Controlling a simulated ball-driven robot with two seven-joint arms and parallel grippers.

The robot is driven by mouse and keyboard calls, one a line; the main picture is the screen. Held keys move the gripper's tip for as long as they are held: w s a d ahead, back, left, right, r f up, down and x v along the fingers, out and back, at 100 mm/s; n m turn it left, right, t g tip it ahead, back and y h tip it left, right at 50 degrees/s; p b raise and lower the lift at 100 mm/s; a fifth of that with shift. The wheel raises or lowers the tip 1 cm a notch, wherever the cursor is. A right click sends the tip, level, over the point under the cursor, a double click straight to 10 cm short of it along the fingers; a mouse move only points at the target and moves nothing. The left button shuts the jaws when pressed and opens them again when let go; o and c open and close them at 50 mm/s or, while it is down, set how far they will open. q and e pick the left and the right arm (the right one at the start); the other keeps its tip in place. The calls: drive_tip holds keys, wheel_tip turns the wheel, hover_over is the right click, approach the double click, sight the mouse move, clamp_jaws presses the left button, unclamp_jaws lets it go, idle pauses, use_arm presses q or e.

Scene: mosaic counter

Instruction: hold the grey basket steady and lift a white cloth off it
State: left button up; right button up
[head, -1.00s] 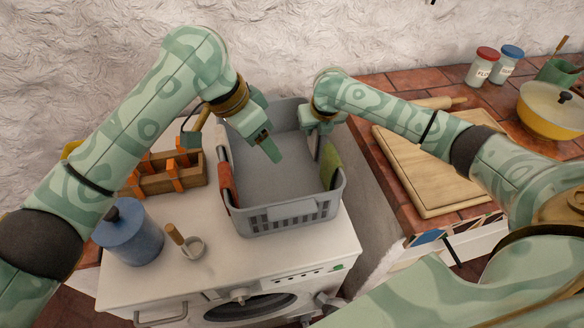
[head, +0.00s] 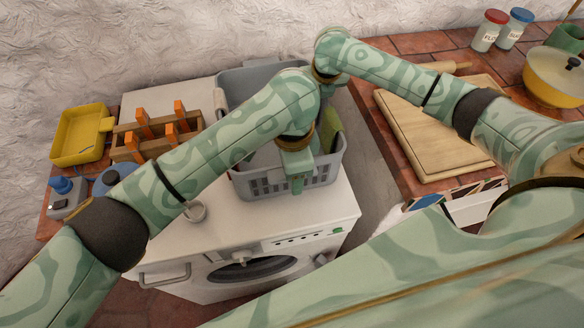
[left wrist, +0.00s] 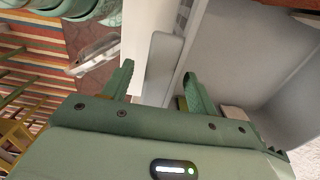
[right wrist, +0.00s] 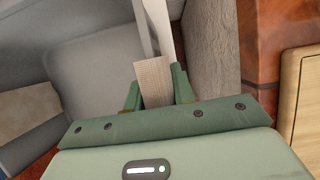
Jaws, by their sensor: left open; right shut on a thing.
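The grey basket (head: 258,188) stands on the washing machine. My left gripper (head: 296,184) points down at the front rim, open, with one finger (left wrist: 158,72) on each side of the flap. My right gripper (right wrist: 153,85) is shut on a beige wood-grained grip (right wrist: 153,75) at the basket's right side; in the head view the left arm partly hides it.
The washing machine top (head: 325,212) is clear in front. A cutting board (head: 440,130) lies on the tiled counter at right.

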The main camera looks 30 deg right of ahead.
use_arm(q)
drive_tip(key=shift+f, duration=0.45)
drive_tip(key=c, duration=1.2)
drive_tip(key=o, duration=1.2)
drive_tip(key=shift+c, duration=0.4)
drive_tip(key=c, duration=0.8)
drive_tip(key=shift+o, duration=0.2)
